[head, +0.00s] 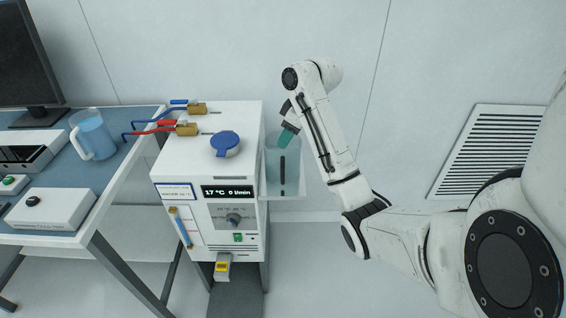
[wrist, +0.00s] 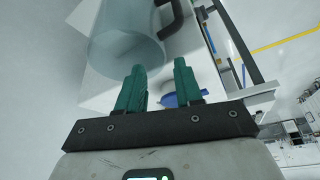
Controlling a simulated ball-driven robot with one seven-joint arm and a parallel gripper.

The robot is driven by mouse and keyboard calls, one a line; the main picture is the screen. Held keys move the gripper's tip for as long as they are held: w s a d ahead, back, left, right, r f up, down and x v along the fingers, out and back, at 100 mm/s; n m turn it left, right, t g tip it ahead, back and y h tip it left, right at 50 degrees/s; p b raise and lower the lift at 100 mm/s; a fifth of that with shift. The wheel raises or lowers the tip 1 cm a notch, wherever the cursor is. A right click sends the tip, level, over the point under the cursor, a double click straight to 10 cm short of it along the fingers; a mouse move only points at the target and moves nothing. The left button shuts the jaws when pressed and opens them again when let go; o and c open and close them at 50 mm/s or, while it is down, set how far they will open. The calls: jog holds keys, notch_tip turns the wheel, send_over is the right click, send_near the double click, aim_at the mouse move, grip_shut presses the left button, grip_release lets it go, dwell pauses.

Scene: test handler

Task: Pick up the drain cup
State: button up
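The drain cup appears to be the clear cup with a dark handle (head: 272,177), upright on a small white shelf at the right side of the chiller. In the wrist view the clear cup (wrist: 118,50) shows at the top, its dark handle at its upper right. My gripper (head: 286,137) is over the cup's upper part in the head view, tilted down. In the wrist view my gripper (wrist: 158,70) has its two teal fingers apart with nothing between them. The fingertips point toward the cup's near edge; I cannot tell whether they touch it.
The white chiller (head: 207,160) has a blue cap (head: 225,142) and brass valves on top. A bench (head: 60,236) at left holds a jug of blue water (head: 92,135), a monitor (head: 30,60) and white devices. The floor right of the shelf is clear below my arm.

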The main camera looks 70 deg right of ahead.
send_near(270, 168)
jog(key=x, duration=0.5)
jog(key=shift+d, duration=0.15)
grip_shut()
dwell(0.4)
dwell(1.0)
